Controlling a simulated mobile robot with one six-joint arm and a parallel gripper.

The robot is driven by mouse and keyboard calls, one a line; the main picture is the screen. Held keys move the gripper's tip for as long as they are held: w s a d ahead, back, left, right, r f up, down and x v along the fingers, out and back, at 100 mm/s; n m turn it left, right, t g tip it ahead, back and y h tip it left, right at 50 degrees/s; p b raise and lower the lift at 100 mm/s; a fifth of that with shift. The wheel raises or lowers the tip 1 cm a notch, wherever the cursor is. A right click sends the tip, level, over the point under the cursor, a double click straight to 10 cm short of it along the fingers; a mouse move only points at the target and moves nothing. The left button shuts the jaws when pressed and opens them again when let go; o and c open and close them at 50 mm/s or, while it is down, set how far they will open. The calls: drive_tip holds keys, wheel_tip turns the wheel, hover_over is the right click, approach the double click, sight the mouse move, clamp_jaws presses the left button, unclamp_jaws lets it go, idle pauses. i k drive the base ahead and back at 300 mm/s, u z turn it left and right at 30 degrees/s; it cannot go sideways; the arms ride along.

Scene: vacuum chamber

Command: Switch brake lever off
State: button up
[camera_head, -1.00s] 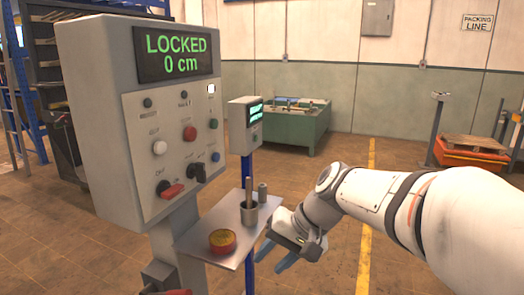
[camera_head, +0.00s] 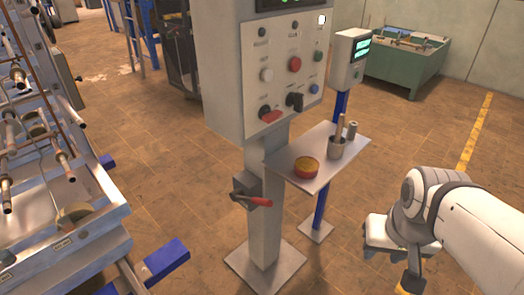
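A lever with a red handle (camera_head: 259,203) sticks out to the right from a small grey box (camera_head: 246,186) on the control panel's post (camera_head: 265,225). I take it for the brake lever; the handle lies nearly level, dipping slightly to the right. My gripper (camera_head: 408,284) is at the lower right, well to the right of the lever and apart from it. Its fingers are small and partly cut off by the bottom edge, so I cannot tell whether they are open.
The control panel (camera_head: 235,75) has several buttons, a red switch (camera_head: 271,116) and a black knob (camera_head: 294,101). A metal frame (camera_head: 65,245) stands left.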

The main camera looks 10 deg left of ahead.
sight(238, 194)
drive_tip(key=u, duration=1)
